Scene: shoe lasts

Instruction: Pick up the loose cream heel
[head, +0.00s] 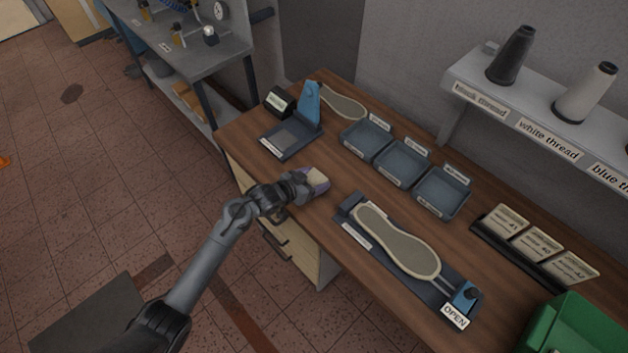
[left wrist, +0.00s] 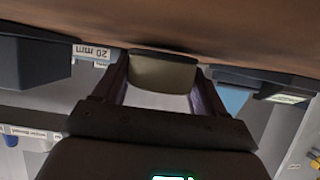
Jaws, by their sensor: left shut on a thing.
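The cream heel (head: 319,176) is between the fingers of my left gripper (head: 316,182), near the front edge of the wooden bench. In the left wrist view the cream heel (left wrist: 162,74) shows as a cream block with a dark band on its tabletop side. The left gripper's two fingers (left wrist: 160,88) close on its sides. I cannot tell whether the heel still touches the bench. My right gripper is not in view.
A long jig (head: 352,233) marked OPEN holds a sole-shaped last (head: 402,240) to the right. A blue-grey stand (head: 290,138) is behind left. Three grey trays (head: 441,213) line the back. A green bin (head: 570,325) is at lower right. Bare wood (head: 345,180) lies beside the heel.

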